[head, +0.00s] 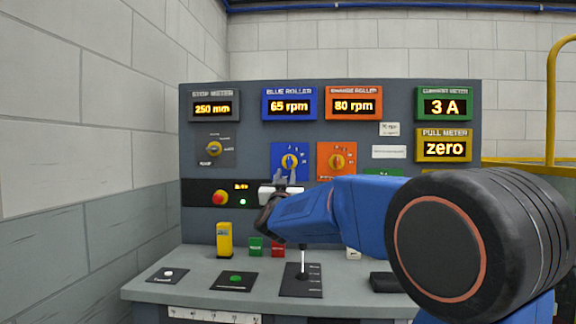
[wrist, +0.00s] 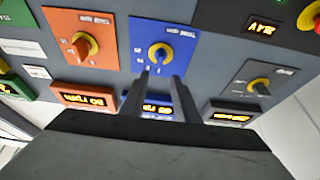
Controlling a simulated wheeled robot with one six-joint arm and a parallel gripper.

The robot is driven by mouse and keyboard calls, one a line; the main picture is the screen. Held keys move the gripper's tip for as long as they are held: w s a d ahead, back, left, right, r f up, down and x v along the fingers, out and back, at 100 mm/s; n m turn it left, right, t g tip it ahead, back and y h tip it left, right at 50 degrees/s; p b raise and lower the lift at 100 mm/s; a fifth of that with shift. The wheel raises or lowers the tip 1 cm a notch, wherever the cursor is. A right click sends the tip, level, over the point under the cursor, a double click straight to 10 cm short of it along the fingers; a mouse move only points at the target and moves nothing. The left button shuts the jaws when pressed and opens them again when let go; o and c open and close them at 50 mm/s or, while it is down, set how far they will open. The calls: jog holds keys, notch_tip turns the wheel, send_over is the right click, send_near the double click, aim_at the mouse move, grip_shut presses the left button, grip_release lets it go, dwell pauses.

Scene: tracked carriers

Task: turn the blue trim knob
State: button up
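The blue trim knob (head: 289,161) sits on a square blue dial plate with a yellow ring, below the blue roller display in the head view. In the wrist view, which is upside down, the blue knob (wrist: 159,54) is near the top middle. My gripper (head: 285,177) is just below the knob in the head view, pointing at the panel. In the wrist view my gripper (wrist: 160,78) has its two fingers apart with nothing between them. The fingertips look short of the knob, and no contact shows.
An orange dial (head: 337,161) is right of the blue one. A black selector (head: 214,149) and a red stop button (head: 220,197) are to the left. A lever (head: 302,262) stands on the desk below my arm. The blue roller display (head: 289,104) reads 65 rpm.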

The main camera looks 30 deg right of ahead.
aim_at(289, 162)
jog(key=x, duration=0.9)
jog(key=shift+d, duration=0.15)
jog(key=shift+c, duration=0.7)
grip_shut()
